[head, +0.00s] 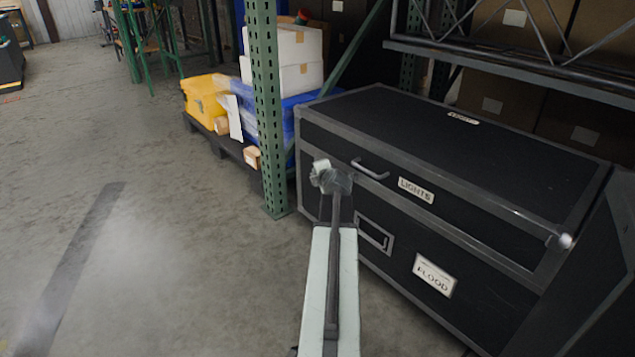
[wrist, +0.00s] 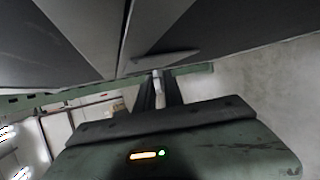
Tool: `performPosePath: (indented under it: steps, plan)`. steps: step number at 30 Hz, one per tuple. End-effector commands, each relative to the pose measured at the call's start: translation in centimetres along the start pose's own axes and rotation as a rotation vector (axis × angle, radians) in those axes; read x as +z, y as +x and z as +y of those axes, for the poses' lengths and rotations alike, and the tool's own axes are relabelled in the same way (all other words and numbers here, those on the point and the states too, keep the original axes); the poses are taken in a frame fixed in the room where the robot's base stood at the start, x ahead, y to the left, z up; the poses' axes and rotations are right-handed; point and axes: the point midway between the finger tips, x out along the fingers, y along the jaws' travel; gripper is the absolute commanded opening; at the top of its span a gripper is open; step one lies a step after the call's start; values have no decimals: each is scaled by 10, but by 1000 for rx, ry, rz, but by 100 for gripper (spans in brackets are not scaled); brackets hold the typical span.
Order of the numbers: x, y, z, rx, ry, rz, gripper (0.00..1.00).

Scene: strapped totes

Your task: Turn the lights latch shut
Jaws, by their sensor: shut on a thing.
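A black case with grey metal edges (head: 380,118) stands at the right in the head view. A LIGHTS label (head: 416,190) is on its upper front, beside a handle (head: 370,170). My gripper (head: 329,174) is at the upper front's left end, shut on the pale-ended left latch (head: 321,166). In the wrist view my gripper's fingers (wrist: 158,88) close around a small pale piece of the latch (wrist: 156,74), against the case's edge. The gripper partly hides the latch, and its exact turn is unclear.
A second pale-ended latch (head: 563,241) is at the case's right end. A FLOOD label (head: 434,275) is on the lower front. A green rack post (head: 268,110) stands close left of my gripper. Yellow and white boxes (head: 283,60) sit behind it. The floor at left is clear.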

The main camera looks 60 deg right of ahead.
Motion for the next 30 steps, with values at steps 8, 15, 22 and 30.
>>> performPosePath:
  steps: [8, 15, 22, 30]
  plan:
    - [0, -1, -3, 68, 29, 3, 0]
    - [0, -1, -1, 82, 34, 2, 0]
    - [0, -1, -1, 82, 34, 2, 0]
    - [0, -1, 0, 83, 35, 1, 29]
